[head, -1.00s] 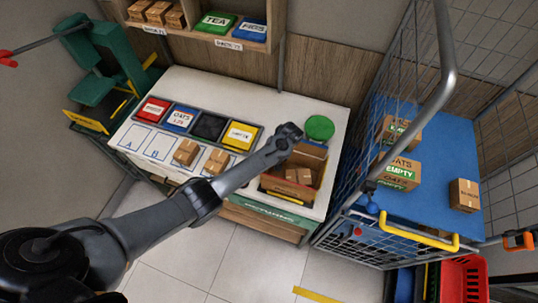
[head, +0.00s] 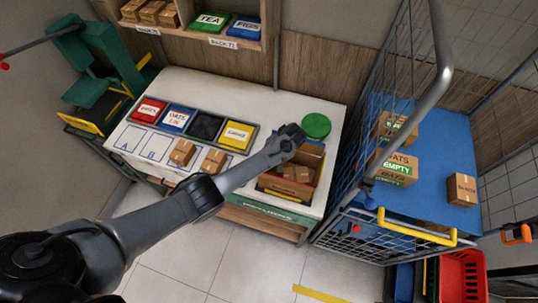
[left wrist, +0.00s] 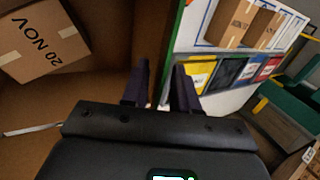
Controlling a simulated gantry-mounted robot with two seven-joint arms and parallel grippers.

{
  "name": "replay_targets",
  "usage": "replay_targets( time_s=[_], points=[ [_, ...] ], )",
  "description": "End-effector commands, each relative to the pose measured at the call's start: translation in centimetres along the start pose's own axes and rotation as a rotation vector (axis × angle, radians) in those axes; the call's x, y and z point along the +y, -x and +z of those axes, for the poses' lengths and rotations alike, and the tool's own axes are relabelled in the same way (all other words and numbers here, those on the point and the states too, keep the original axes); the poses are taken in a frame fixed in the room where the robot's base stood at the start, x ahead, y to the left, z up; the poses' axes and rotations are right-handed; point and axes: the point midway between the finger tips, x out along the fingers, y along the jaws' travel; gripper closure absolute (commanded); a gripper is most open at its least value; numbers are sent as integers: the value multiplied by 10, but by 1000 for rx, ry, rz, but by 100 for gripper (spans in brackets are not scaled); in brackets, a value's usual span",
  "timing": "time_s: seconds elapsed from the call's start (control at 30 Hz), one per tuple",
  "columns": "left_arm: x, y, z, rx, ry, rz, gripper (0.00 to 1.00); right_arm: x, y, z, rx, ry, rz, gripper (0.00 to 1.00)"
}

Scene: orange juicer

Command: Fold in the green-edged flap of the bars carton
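The bars carton (head: 264,184) appears to be the open brown carton on the right end of the white counter, with small brown boxes (head: 293,173) inside. In the left wrist view, a brown panel with a green edge (left wrist: 177,40) runs past my fingertips; a box marked "20 NOV" (left wrist: 40,40) lies in the carton. My left gripper (head: 292,133) is over the carton's back left part. In the left wrist view its two dark fingers (left wrist: 160,85) stand apart, with the panel showing between them. I cannot tell whether they touch it. My right gripper is out of view.
A green disc (head: 316,125) lies behind the carton. Red, blue, black and yellow bins (head: 237,135) and two small boxes (head: 214,160) are to the left. A wire cage cart (head: 440,170) with boxes stands close on the right. A shelf (head: 190,38) is behind.

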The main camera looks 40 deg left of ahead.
Motion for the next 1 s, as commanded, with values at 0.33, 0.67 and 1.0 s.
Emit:
replay_targets(
  time_s=[0.33,0.67,1.0],
  points=[
    [0,11,-1,3,0,1,71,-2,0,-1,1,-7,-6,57],
    [0,64,-1,4,0,2,71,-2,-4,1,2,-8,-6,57],
    [0,103,0,2,0,0,71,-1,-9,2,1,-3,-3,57]
  ],
)
